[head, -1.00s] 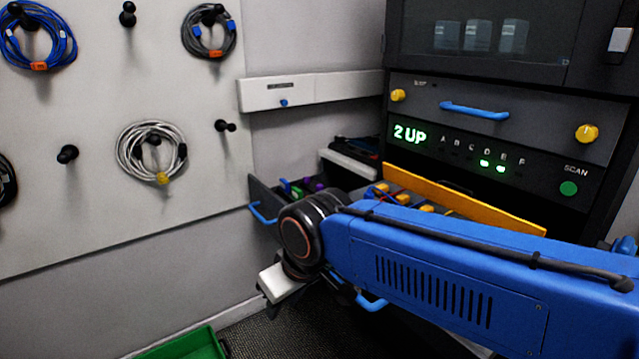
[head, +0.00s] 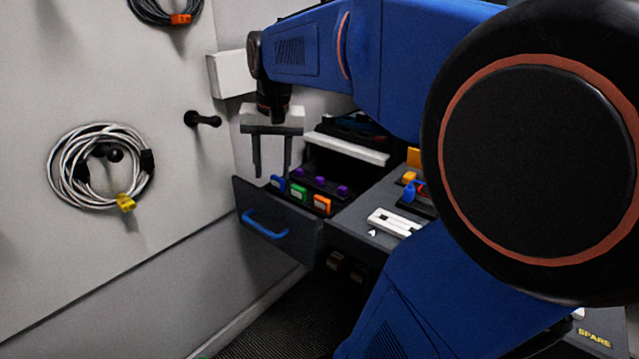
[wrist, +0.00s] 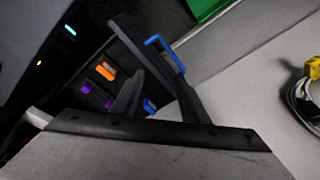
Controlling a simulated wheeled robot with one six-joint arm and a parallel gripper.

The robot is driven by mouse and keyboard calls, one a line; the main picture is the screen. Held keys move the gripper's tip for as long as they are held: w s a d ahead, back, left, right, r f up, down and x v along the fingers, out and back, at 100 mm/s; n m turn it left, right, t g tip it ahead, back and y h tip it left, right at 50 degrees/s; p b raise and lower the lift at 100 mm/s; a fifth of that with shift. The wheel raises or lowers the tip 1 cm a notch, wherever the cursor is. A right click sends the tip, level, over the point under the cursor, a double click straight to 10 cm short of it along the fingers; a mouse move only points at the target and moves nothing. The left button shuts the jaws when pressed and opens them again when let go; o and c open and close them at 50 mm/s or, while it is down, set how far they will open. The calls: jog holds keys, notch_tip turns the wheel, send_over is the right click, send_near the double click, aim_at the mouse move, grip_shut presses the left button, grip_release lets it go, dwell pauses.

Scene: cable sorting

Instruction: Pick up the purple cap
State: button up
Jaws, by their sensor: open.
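Three small purple caps sit in a row on a dark strip in the open drawer (head: 245,203): a left one (head: 298,172), a middle one (head: 320,181) and a right one (head: 342,190). The exact height above the drawer is unclear.
Blue, green (head: 298,190) and orange (head: 322,203) pieces stand in front of the caps. The drawer has a blue handle (head: 265,224). A grey worktop with a white device (head: 393,222) lies to the right. Coiled cable (head: 100,165) hangs on the wall to the left.

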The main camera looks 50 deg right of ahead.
jog(key=w+d+r+m+g, duration=0.1)
jog(key=w+d+m, duration=0.15)
jog(key=d, duration=0.35)
jog(key=w+d+r+m, duration=0.2)
jog(key=w+d, duration=0.1)
jog(key=d, duration=0.3)
jog(key=m+g+y, duration=0.1)
jog(key=m+y, duration=0.1)
jog(key=m, duration=0.2)
send_near(320, 178)
jog(key=f, duration=0.3)
jog(key=shift+w+a, duration=0.1)
jog(key=shift+w, duration=0.25)
jog(key=shift+s+a+f, duration=0.1)
jog(key=shift+a+f, duration=0.05)
jog(key=shift+f, duration=0.7)
jog(key=shift+s+a+f, duration=0.1)
jog(key=shift+a+f, duration=0.1)
jog(key=shift+f, duration=0.7)
jog(key=shift+s+a+f, duration=0.1)
jog(key=shift+a+f, duration=0.05)
jog(key=shift+f, duration=0.7)
grip_shut()
